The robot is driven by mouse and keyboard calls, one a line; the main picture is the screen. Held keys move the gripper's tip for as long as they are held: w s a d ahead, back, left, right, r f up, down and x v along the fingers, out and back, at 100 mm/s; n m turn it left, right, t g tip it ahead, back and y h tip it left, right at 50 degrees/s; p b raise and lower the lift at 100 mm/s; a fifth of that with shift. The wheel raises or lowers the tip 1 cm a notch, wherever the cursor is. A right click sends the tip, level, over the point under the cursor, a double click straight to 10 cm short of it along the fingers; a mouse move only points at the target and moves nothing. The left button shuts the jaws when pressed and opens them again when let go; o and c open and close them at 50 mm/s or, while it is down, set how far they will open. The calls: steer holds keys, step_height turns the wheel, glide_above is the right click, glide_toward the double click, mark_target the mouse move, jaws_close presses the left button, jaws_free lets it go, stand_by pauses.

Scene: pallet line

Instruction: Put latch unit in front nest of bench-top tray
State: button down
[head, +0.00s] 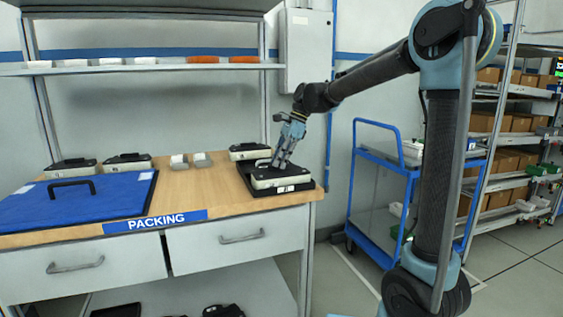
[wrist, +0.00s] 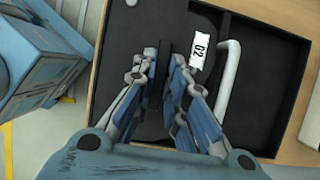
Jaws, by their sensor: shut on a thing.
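The latch unit (head: 277,177), a cream case with a dark top, is at the front part of the black bench-top tray (head: 247,178) on the right end of the bench. My gripper (head: 281,163) points down at it from above and is shut on its dark handle. In the wrist view, my gripper (wrist: 167,68) has a dark upright bar between its fingers. The black tray (wrist: 270,85) lies below, with dividing walls, a white label reading D2 (wrist: 200,50) and a pale bent bar (wrist: 228,85). The fingers hide much of the unit, so its exact seating cannot be told.
A similar case (head: 249,151) stands just behind, and two more (head: 72,168) (head: 127,162) stand at the back left. Small grey pieces (head: 202,159) lie mid-bench. A blue lid with a handle (head: 85,198) covers the front left. A blue cart (head: 380,190) stands to the right.

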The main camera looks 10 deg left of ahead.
steer(key=c, duration=1.6)
jaws_free()
steer(key=v, duration=1.2)
steer(key=s+d+f+n+t, duration=0.1)
steer(key=s+d+f, duration=0.1)
steer(key=d, duration=0.3)
steer(key=s+d+f+n, duration=0.1)
steer(key=s+d+f, duration=0.1)
steer(key=d, duration=0.4)
steer(key=s+d+f+n+t+h, duration=0.3)
steer(key=s+d+f+n, duration=0.6)
steer(key=s+d+f, duration=1.3)
step_height(320, 180, down, 5)
steer(key=d+h, duration=0.1)
steer(key=d, duration=0.1)
steer(key=shift+s+d+r+n+t, duration=0.15)
steer(key=shift+d+r+n+t, duration=0.1)
steer(key=shift+d+n+t, duration=0.15)
